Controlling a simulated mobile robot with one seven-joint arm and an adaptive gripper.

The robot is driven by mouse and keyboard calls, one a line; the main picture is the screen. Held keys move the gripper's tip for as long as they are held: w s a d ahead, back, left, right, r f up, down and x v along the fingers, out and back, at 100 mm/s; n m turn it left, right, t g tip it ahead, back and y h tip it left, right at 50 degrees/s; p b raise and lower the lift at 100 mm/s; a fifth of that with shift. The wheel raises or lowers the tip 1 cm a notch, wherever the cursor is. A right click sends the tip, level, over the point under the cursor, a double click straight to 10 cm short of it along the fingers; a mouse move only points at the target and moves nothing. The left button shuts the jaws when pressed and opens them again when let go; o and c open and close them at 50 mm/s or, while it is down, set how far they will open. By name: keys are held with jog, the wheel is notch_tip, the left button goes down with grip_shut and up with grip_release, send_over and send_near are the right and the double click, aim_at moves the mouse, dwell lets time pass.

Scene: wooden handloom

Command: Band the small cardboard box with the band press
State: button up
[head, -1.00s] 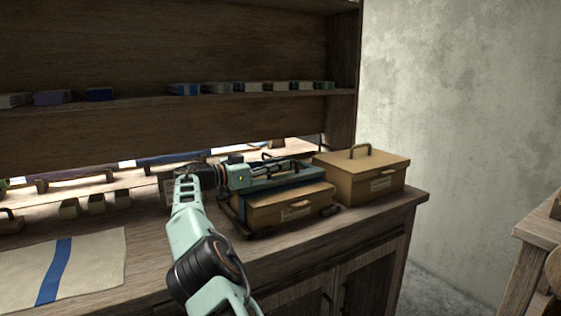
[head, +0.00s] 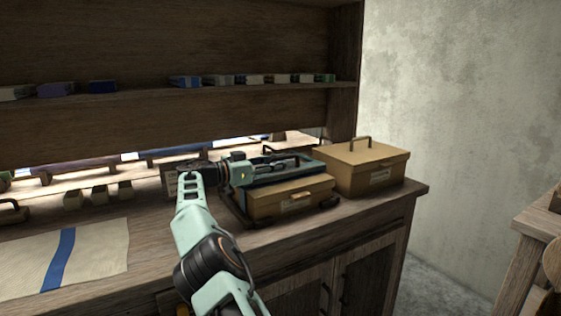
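The small cardboard box (head: 292,201), tan with a pale label on its front, sits in the band press (head: 238,212). The press has a dark base and a dark blue-grey upper frame (head: 300,179), which lies at the top of the box. My gripper (head: 272,167) reaches in from the left, level over the press frame. Its fingers are small and dark against the frame, so I cannot tell whether they are open or holding the frame's bar. The far side of the box is hidden by the frame and gripper.
A larger lidded cardboard box (head: 365,170) with a handle stands right of the press, near the bench end. A cream cloth with a blue stripe (head: 62,262) lies at left. A shelf (head: 150,98) with small bundles runs above. Small blocks (head: 98,194) stand behind the cloth.

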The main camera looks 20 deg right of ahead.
jog(key=shift+r, duration=0.1)
jog(key=shift+a, duration=0.55)
jog(key=a, duration=0.3)
jog(key=s+a, duration=0.1)
jog(key=a, duration=0.3)
jog(key=s+a, duration=0.1)
jog(key=a, duration=0.2)
jog(key=shift+s+a, duration=0.15)
jog(key=shift+a, duration=0.2)
jog(key=shift+a, duration=0.1)
